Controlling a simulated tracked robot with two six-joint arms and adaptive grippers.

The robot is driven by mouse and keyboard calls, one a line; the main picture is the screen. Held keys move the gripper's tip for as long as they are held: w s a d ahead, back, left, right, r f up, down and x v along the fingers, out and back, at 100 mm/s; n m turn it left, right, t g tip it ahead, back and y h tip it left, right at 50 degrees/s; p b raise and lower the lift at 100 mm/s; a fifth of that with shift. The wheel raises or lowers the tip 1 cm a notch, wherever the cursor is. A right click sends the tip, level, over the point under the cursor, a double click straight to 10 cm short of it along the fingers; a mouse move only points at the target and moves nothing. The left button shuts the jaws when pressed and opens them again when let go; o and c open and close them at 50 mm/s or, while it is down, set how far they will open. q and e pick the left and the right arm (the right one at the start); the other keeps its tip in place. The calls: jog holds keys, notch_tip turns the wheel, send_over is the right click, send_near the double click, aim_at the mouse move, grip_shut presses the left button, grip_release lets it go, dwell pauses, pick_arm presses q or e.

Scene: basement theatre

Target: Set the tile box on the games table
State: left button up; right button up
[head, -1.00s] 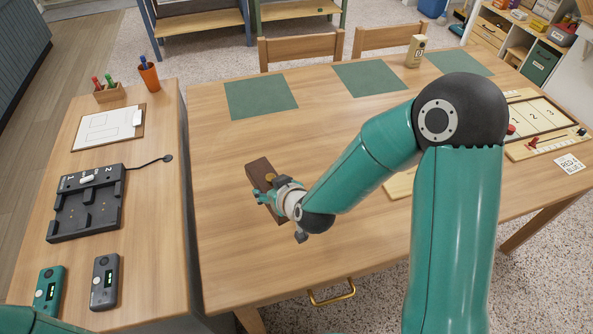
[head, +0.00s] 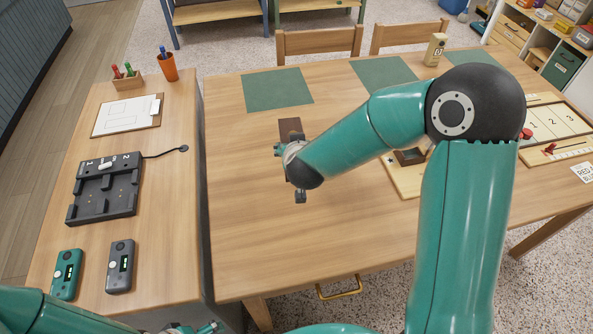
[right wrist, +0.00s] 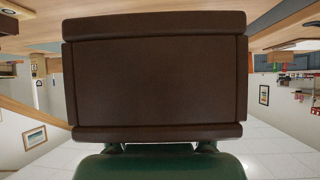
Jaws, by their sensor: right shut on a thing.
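The brown tile box (head: 290,127) is over the games table (head: 240,210), just in front of the left green mat (head: 278,91). My right gripper (head: 295,142) is shut on it, and the gripper and forearm hide part of it. I cannot tell whether the box touches the tabletop. In the right wrist view the box (right wrist: 155,78) fills the middle, a flat dark brown panel with raised bands along two edges. A bit of my left gripper (head: 200,328) shows at the bottom edge, away from the table; its fingers are too small to judge.
A light wooden tray (head: 402,182) with a dark piece stands behind my right arm. A game board (head: 556,122) lies at the right, and a small box (head: 435,49) stands at the back. The front left of the table is clear. A side desk (head: 170,210) holds handsets and a charger.

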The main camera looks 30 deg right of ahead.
jog(key=d+r+m+g+h, duration=0.1)
jog(key=r+m, duration=0.1)
jog(key=d+r+m+g+h+p, duration=0.1)
jog(key=r, duration=0.1)
jog(key=w+d+r+m+g+h+p, duration=0.1)
jog(key=r+m+h, duration=0.1)
jog(key=shift+d+m, duration=0.2)
jog(key=shift+m, duration=0.1)
jog(key=shift+s+a+r+m+g+h+p, duration=0.1)
jog(key=shift+s+r+m+g+h+p, duration=0.15)
jog(key=shift+m, duration=0.2)
jog(key=shift+s+a+r+m+g+h+p, duration=0.1)
jog(key=shift+s+m+g+h, duration=0.15)
jog(key=shift+m+g+h, duration=0.15)
jog(key=shift+s+f+m, duration=0.15)
jog(key=shift+f+m, duration=0.05)
jog(key=shift+m, duration=0.05)
notch_tip(320, 180, down, 20)
jog(key=shift+r, duration=0.2)
jog(key=shift+s, duration=0.1)
jog(key=o, duration=1.4)
jog(key=shift+f, duration=0.1)
